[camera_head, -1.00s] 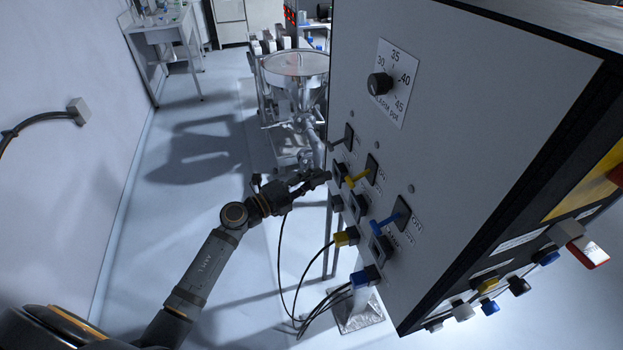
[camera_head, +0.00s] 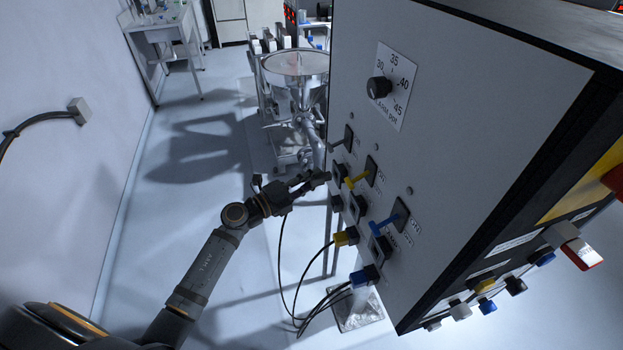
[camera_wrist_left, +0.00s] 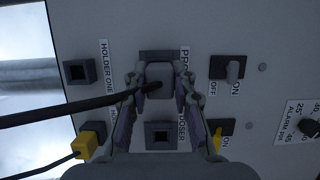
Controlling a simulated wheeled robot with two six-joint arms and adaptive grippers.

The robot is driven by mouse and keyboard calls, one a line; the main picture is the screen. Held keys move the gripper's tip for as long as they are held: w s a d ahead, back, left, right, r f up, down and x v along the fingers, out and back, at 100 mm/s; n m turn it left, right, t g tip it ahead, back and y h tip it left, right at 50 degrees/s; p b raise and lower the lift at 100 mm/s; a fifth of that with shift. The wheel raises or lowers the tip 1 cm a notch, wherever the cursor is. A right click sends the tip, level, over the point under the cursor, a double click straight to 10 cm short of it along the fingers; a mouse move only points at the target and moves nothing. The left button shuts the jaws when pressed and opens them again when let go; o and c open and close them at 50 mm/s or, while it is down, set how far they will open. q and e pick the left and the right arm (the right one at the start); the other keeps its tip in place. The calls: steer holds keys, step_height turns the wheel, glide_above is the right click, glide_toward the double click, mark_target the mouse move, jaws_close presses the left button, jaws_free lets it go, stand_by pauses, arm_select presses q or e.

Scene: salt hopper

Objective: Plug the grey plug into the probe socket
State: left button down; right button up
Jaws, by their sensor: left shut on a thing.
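My left gripper (camera_head: 318,180) is at the face of the control box (camera_head: 440,130). In the left wrist view its two fingers (camera_wrist_left: 160,90) are shut on the grey plug (camera_wrist_left: 160,77), one on each side. A dark cable runs from the plug to the left. The plug is lined up over the probe socket (camera_wrist_left: 158,55), whose dark frame shows just beyond it. The label beside it is partly covered by a finger. I cannot tell how deep the plug sits in the socket. My right gripper is not in view.
The empty doser socket (camera_wrist_left: 160,135) is beside the probe socket, and an empty holder socket (camera_wrist_left: 79,72) is to the left. A yellow plug (camera_head: 346,237) and a blue plug (camera_head: 364,277) sit in lower holders. Switch levers, including a yellow one (camera_head: 358,179), stick out nearby.

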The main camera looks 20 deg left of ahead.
mark_target(311, 184)
arm_select(q)
steer(key=shift+w+d+p, duration=0.4)
steer(key=shift+w+d, duration=0.1)
steer(key=shift+d, duration=0.25)
steer(key=shift+w+d+p, duration=0.4)
steer(key=shift+w+d, duration=0.05)
steer(key=shift+d, duration=0.25)
stand_by(0.5)
steer(key=c, duration=1)
jaws_free()
steer(key=o, duration=0.4)
steer(key=shift+o, duration=0.2)
steer(key=shift+v, duration=3.05)
